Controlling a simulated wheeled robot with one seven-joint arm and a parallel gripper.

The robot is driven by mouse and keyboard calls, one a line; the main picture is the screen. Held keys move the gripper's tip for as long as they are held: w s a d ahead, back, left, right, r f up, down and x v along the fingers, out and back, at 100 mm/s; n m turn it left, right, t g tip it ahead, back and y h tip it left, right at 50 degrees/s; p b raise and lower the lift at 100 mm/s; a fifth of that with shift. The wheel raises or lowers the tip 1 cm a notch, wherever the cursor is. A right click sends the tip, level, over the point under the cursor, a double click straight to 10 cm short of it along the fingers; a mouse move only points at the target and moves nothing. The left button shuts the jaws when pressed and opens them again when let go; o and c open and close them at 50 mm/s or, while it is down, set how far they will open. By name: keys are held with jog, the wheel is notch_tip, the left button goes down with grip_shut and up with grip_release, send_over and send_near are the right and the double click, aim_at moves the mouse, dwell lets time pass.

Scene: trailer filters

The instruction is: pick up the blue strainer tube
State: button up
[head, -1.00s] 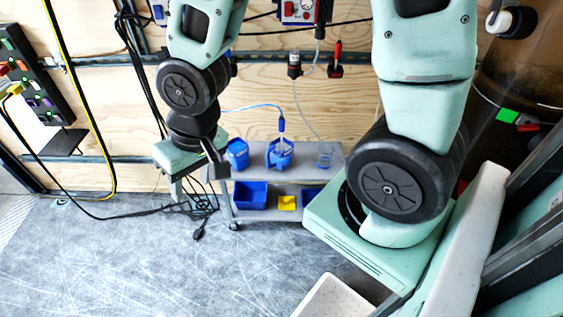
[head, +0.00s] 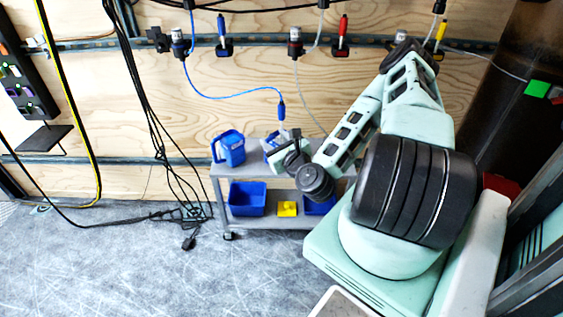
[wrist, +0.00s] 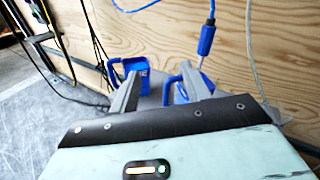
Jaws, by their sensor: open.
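The blue strainer tube is a thin blue hose with a thicker blue end piece (head: 281,109). It drops from a wall fitting into the right-hand blue jug (head: 270,143) on the cart. The end piece also shows upright in the wrist view (wrist: 206,41), right of my fingers and beyond them. The lower strainer part is pale and partly hidden by the jug and my finger. My gripper (wrist: 160,70) is open and empty, its fingers pointing toward the cart top, with the tube outside the right finger. In the head view my wrist hides part of the jug.
A second blue jug (head: 230,148) stands at the left of the grey cart (head: 219,190). Blue bins (head: 247,199) and a yellow one (head: 287,209) sit on the lower shelf. Black cables (head: 170,150) hang left of the cart.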

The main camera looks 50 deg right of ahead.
aim_at(282, 117)
jog(key=s+d+f+m+g+h+b, duration=0.1)
jog(key=s+d+m+h, duration=0.2)
jog(key=d+m+h, duration=0.15)
jog(key=shift+m, duration=0.45)
jog(key=b+x, duration=0.4)
jog(key=x, duration=0.1)
jog(key=b+x, duration=0.3)
jog(key=x, duration=0.3)
jog(key=shift+w+f+b, duration=0.2)
jog(key=shift+w+b, duration=0.1)
jog(key=shift+b, duration=0.05)
jog(key=shift+b+x, duration=0.8)
jog(key=shift+x, duration=1.9)
jog(key=shift+d, duration=0.1)
grip_shut()
